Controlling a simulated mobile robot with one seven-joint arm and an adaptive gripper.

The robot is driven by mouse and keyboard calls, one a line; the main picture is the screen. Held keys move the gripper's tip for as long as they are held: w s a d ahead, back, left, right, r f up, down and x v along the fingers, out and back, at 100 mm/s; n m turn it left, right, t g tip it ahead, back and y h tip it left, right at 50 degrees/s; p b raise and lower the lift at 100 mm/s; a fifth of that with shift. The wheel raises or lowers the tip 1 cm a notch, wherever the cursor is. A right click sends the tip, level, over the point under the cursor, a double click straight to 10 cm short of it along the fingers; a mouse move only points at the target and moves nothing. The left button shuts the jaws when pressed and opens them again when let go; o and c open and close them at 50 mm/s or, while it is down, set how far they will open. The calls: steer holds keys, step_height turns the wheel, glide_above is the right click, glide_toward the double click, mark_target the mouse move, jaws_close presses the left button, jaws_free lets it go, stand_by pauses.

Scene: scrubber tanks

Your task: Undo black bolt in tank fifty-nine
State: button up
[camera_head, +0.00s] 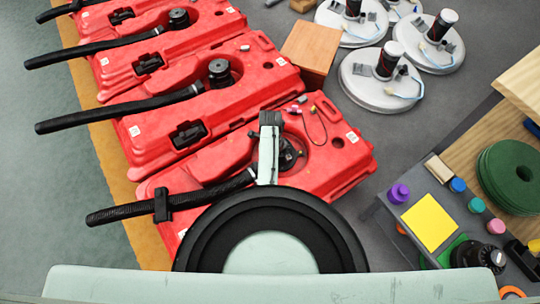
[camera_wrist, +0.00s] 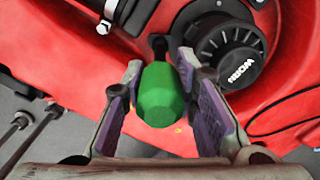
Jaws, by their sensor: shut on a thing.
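My gripper (camera_wrist: 160,66) is shut on a green faceted handle (camera_wrist: 160,96), with a purple-padded finger on each side. A dark, narrow piece (camera_wrist: 160,47) shows past the handle's far end, against the red tank (camera_wrist: 205,10). I cannot tell whether it is a tool shaft or the black bolt; no separate bolt can be made out. A black cap (camera_wrist: 232,52) with white lettering sits right beside the right finger. In the head view my arm is over the nearest red tank (camera_head: 340,162) and hides the gripper. The tank's number is too small to read.
More red tanks with black pipes (camera_head: 120,115) stand in a row behind. A brown box (camera_head: 310,48) and white discs with black cylinders (camera_head: 375,78) are at the back. A side table with a yellow square (camera_head: 430,222) and green discs (camera_head: 512,175) is at right.

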jaws_close()
steer(key=shift+f, duration=0.45)
stand_by(0.3)
steer(key=shift+f, duration=0.45)
stand_by(0.4)
steer(key=n, duration=0.7)
steer(key=shift+s+n, duration=0.1)
steer(key=shift+n, duration=0.3)
steer(key=n, duration=0.2)
steer(key=shift+n, duration=0.3)
